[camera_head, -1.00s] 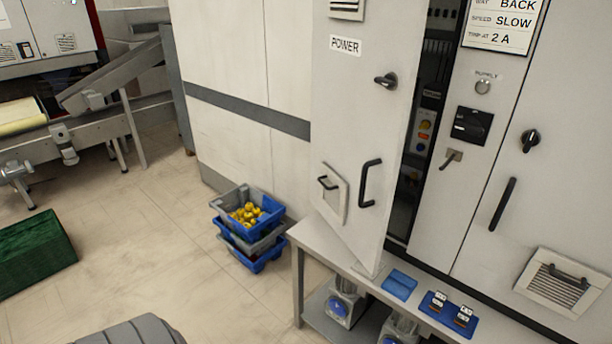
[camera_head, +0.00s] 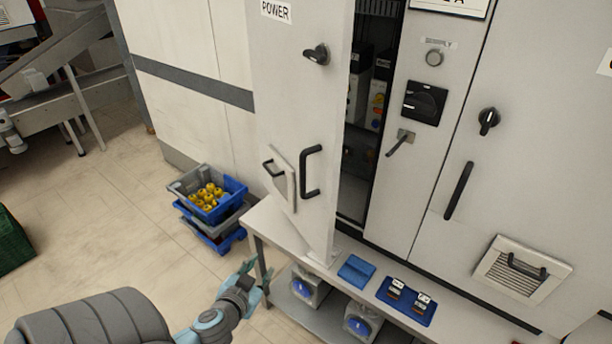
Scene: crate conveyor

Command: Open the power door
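The power door (camera_head: 296,100) is a pale panel with a POWER label at its top, a black knob and a black pull handle (camera_head: 311,172). It stands partly open, swung out from the cabinet, and a dark gap with devices shows to its right. My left gripper (camera_head: 259,277) is at the lower middle, below the door, near the left end of the bench. Its light-blue fingers look spread and hold nothing that I can see. It does not touch the door. My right gripper is not in view.
A white bench (camera_head: 281,236) runs under the door and carries a blue block (camera_head: 356,270) and a blue tray (camera_head: 406,307). Stacked crates (camera_head: 187,184) with yellow items stand on the floor left of the bench. The floor at left is mostly clear.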

